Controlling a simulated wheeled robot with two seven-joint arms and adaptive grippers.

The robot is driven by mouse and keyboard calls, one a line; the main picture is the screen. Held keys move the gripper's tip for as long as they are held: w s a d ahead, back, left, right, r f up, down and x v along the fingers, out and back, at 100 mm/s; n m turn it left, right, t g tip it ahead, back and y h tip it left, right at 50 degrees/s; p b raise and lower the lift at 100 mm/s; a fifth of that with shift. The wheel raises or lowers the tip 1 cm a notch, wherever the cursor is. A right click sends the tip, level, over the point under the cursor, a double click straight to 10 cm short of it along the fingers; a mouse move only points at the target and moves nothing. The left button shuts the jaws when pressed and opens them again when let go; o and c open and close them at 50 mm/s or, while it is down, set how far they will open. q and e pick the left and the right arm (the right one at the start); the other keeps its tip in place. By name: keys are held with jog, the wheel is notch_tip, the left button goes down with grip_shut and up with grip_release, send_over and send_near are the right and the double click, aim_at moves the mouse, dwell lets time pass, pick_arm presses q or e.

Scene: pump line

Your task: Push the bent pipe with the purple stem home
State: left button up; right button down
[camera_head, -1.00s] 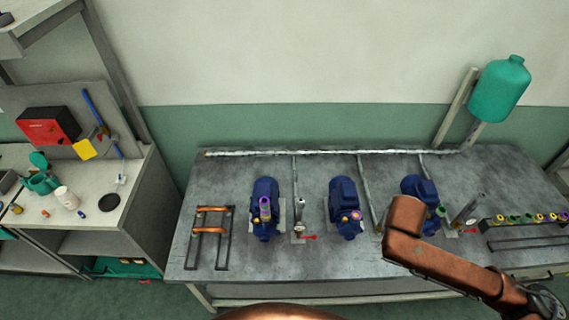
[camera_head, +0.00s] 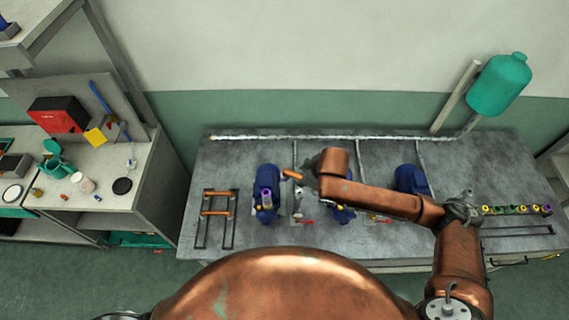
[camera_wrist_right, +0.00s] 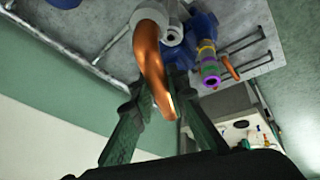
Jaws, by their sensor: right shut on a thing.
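My right gripper (camera_wrist_right: 158,88) is shut on a bent copper pipe (camera_wrist_right: 148,58), with one dark finger on each side. The pipe's far end meets a round grey fitting (camera_wrist_right: 170,28) in the right wrist view; I cannot tell how deep it sits. Its near end lies between the fingers. In the head view the pipe (camera_head: 292,174) shows as a short copper piece between the left and middle pumps. A purple ring (camera_wrist_right: 211,80) with a yellow band sits on a blue pump's port beside it; in the head view it is on the left pump (camera_head: 267,207). My left gripper is out of view.
A black rack (camera_head: 232,236) with two copper pipes stands left of the pumps. A grey valve stand (camera_head: 298,202) with a red handle is right of the left pump. My right arm covers much of the middle pump. Several coloured-ring fittings (camera_head: 512,210) stand at the right.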

pick_arm(q)
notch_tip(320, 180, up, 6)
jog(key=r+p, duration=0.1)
jog(key=p, duration=0.4)
pick_arm(e)
jog(key=a+r+n+g+y, duration=0.2)
jog(key=a+r+n, duration=0.1)
jog(key=a+n, duration=0.35)
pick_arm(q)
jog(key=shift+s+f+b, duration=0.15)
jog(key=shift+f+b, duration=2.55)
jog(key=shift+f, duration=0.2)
pick_arm(e)
notch_tip(320, 180, down, 7)
jog(key=shift+s+r+m, duration=0.15)
jog(key=shift+s+m, duration=0.05)
jog(key=shift+m, duration=0.25)
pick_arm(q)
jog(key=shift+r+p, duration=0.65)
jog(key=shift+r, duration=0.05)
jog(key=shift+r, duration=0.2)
pick_arm(e)
jog(key=shift+d+f, duration=0.1)
jog(key=shift+f, duration=0.15)
